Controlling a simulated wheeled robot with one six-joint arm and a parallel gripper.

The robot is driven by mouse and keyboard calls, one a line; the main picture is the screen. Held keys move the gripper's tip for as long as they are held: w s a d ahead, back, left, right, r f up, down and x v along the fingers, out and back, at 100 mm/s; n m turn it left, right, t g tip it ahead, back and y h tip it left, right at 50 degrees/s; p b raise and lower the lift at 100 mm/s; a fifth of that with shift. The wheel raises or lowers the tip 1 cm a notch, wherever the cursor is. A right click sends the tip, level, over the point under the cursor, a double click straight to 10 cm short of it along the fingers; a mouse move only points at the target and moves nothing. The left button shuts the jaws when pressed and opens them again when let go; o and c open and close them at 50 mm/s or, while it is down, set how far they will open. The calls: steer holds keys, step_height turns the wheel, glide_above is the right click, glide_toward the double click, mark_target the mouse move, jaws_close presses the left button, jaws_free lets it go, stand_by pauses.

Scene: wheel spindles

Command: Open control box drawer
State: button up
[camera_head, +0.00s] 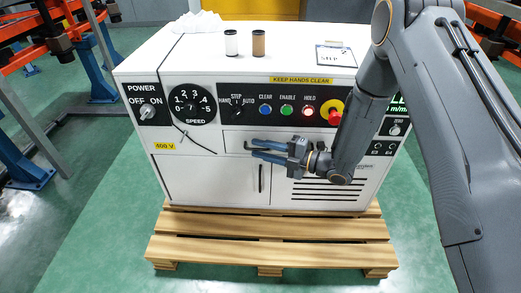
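The control box (190,185) is a white cabinet with a row of switches and buttons along its front. Its drawer (232,139) is a wide white panel below the buttons, and its front looks flush with the box. A small dark piece, seemingly the drawer's handle (247,147), shows at the fingertips of my gripper (254,149). My gripper reaches in from the right, in front of the drawer. Its two blue fingers are apart with a gap between them. They cover part of the drawer front, and I cannot tell whether they touch the handle.
The box stands on a wooden pallet (265,250). Below the drawer is a cupboard door with a dark vertical handle (261,178). A thin dark lever (195,139) sticks out left of the drawer.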

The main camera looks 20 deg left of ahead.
steer(key=shift+a, duration=0.2)
jaws_close()
stand_by(1.3)
